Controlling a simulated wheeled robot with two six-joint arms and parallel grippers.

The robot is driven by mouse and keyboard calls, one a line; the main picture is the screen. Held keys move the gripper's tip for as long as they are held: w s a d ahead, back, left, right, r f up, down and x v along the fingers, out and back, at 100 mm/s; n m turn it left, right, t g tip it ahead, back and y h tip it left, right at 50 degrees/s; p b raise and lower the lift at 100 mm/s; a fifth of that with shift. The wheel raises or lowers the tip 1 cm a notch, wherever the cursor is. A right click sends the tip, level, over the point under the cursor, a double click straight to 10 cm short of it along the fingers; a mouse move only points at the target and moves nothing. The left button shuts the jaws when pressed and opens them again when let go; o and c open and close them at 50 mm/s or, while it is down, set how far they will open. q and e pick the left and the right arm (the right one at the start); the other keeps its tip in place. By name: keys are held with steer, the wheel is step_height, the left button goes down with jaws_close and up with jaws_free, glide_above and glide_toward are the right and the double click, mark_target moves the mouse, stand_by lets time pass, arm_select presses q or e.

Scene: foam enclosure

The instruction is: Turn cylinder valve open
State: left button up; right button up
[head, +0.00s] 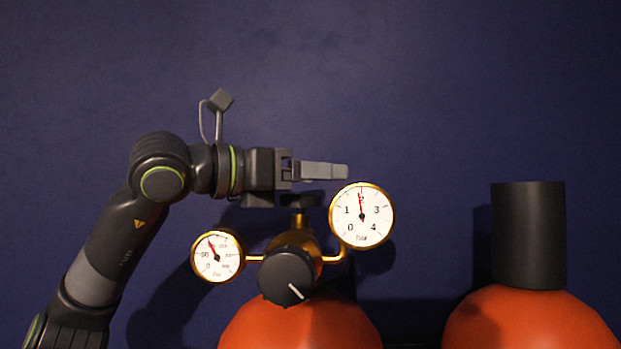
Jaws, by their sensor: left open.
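An orange gas cylinder (300,329) stands at the bottom centre and carries a brass regulator. A dark valve handle (302,200) sits on top of the brass stem (300,222). A black round knob (286,276) with a white mark faces me, its mark toward the lower right. My left gripper (338,171) is open and points right, level, just above the valve handle in the picture. Only one finger shows clearly, and I cannot tell whether it touches the handle. My right gripper is not in view.
The right gauge (361,215) has its needle nearly straight up, close to 2 bar. The left gauge (217,256) has its needle toward the upper left. A second orange cylinder (530,320) with a black cap (528,236) stands right. A plain dark blue wall is behind.

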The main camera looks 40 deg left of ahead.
arm_select(q)
step_height(320, 180, up, 7)
steer(key=p, duration=0.3)
steer(key=shift+f+p, duration=0.2)
steer(key=shift+p, duration=0.2)
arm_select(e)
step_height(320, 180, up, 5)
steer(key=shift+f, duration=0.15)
